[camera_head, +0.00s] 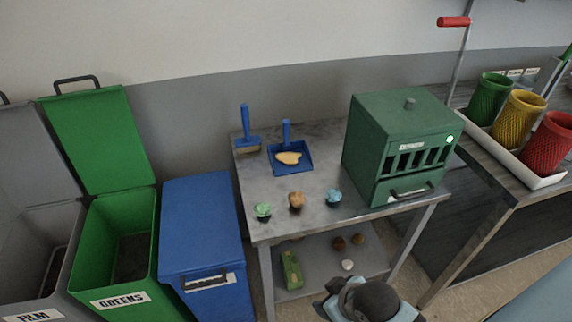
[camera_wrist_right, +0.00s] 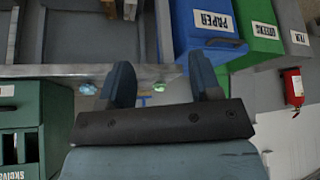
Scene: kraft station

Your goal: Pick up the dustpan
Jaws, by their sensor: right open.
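The blue dustpan (camera_head: 273,158) lies on the grey metal table top in the head view, its handle pointing to the back. A tan, flat piece (camera_head: 288,158) lies in its pan. My right gripper (camera_wrist_right: 163,82) shows in the right wrist view with its two fingers wide apart and nothing between them. A small blue patch shows beyond the fingers there, too small to tell what it is. Part of my right arm shows at the bottom of the head view, in front of the table and well short of the dustpan. My left gripper is not in view.
A blue brush (camera_head: 247,138) lies left of the dustpan. Green (camera_head: 263,211), brown (camera_head: 296,200) and light blue (camera_head: 333,197) lumps lie along the table's front. A green slotted box (camera_head: 398,140) stands right. Bins, including a blue one (camera_head: 203,225), stand left.

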